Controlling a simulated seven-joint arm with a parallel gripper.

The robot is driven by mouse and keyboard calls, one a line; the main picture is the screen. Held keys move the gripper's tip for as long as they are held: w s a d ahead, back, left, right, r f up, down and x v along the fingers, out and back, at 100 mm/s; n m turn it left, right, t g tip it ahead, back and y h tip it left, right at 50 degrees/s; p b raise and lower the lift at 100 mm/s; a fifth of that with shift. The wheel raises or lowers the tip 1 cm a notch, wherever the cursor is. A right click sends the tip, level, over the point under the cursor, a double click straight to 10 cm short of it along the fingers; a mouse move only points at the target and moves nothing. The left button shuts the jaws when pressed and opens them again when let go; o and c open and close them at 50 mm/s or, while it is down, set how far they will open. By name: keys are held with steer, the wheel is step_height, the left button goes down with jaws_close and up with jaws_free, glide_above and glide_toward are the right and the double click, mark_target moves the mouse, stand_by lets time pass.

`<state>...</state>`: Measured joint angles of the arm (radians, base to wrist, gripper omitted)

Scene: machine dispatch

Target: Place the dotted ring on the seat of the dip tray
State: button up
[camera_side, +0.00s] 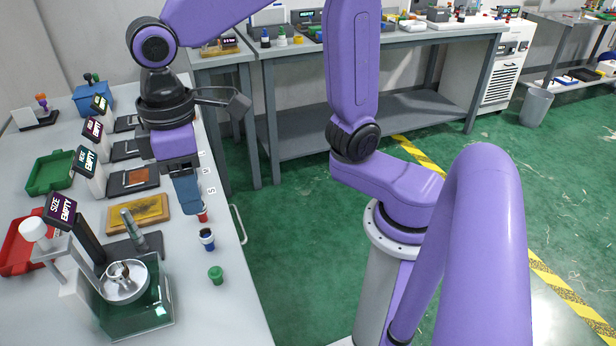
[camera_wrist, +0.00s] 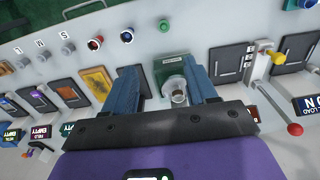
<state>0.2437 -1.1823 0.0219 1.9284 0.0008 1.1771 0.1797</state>
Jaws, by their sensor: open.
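My gripper (camera_side: 187,195) is open, its blue fingers pointing down over the front of the bench. In the wrist view the two fingers (camera_wrist: 178,90) are wide apart with nothing gripped. A clear green-tinted tank (camera_side: 155,312), which may be the dip tray, stands at the near end of the bench. It holds a round silver dish (camera_side: 128,293) with a small metallic piece (camera_side: 117,270) on it. In the wrist view the tank's green part (camera_wrist: 170,58) shows between and beyond the fingers. I cannot make out a dotted ring in either view.
Red-capped (camera_side: 202,214), blue-capped (camera_side: 207,238) and green-capped (camera_side: 215,274) small items stand along the bench's front edge. A yellow pad (camera_side: 138,211) and brown pad (camera_side: 133,180) lie left of my gripper. Green (camera_side: 50,172) and red (camera_side: 20,250) trays sit at the back.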

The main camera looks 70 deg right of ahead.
steer(key=s+d+f+n, duration=0.2)
steer(key=s+d+f, duration=0.1)
steer(key=s+d, duration=0.4)
steer(key=s+d+f+n, duration=0.2)
steer(key=s+d+f, duration=0.1)
steer(key=s+d, duration=0.4)
steer(key=shift+d+f, duration=0.35)
steer(key=shift+d, duration=0.3)
